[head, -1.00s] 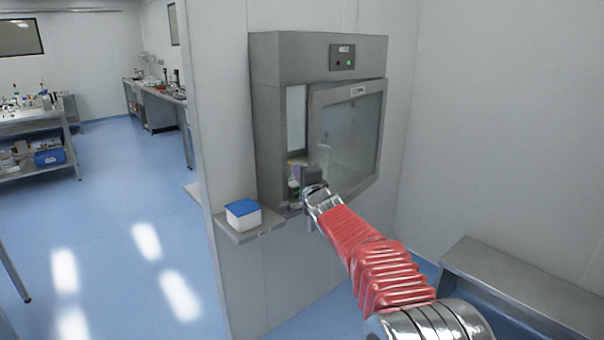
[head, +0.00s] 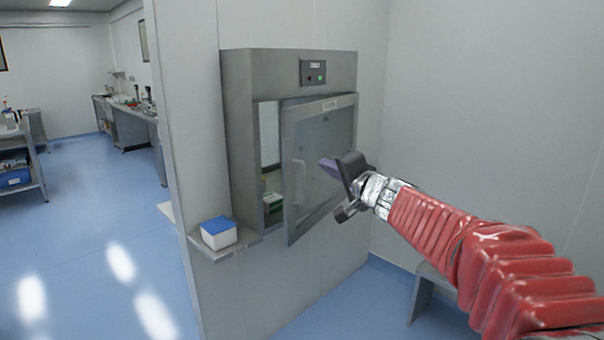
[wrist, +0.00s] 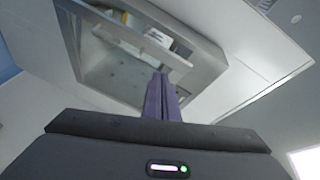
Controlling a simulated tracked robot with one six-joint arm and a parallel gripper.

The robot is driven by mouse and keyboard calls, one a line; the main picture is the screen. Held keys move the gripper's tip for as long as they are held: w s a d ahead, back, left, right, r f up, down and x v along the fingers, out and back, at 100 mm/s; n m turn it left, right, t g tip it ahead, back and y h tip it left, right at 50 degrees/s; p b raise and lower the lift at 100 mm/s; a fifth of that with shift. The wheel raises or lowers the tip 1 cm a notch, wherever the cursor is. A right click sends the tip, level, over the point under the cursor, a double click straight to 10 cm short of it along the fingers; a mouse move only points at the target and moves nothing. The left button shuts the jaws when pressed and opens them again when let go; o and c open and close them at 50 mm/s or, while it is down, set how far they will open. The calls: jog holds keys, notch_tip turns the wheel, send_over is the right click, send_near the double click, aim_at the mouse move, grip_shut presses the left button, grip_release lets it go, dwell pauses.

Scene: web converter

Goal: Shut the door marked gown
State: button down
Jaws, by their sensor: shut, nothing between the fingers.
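The door (head: 300,213) is a glass panel in a grey metal frame on the wall-mounted hatch cabinet (head: 240,155). It stands partly open, with a gap at its left edge. A small label sits on its top rail, too small to read. My gripper (head: 325,164) is shut and empty, in front of the right half of the door. Whether its tip touches the door cannot be told. In the wrist view the shut purple fingers (wrist: 161,98) point at the cabinet, with the door frame (wrist: 125,32) above them.
A white box with a blue lid (head: 219,233) sits on a small shelf (head: 228,248) left of the door. Items (head: 272,203) stand inside the cabinet. A grey bench (head: 432,285) is at the lower right, under my arm.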

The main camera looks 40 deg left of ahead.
jog(key=s+d+n+h, duration=0.2)
jog(key=s+d, duration=0.2)
jog(key=d, duration=0.8)
jog(key=s+d+f+g+h, duration=0.1)
jog(key=s+d+f+h, duration=0.3)
jog(key=d, duration=1.1)
jog(key=s+d+f+h, duration=0.5)
jog(key=s+d+f, duration=0.4)
jog(key=s+d, duration=0.5)
jog(key=s+d+f+g+h, duration=0.1)
jog(key=s+d+f+h, duration=0.3)
jog(key=d, duration=1.2)
jog(key=s+f, duration=0.3)
jog(key=s, duration=0.2)
jog(key=shift+s+d+f+m+g, duration=0.15)
jog(key=shift+d+f+m+g, duration=0.15)
jog(key=shift+d, duration=0.05)
jog(key=shift+a, duration=0.1)
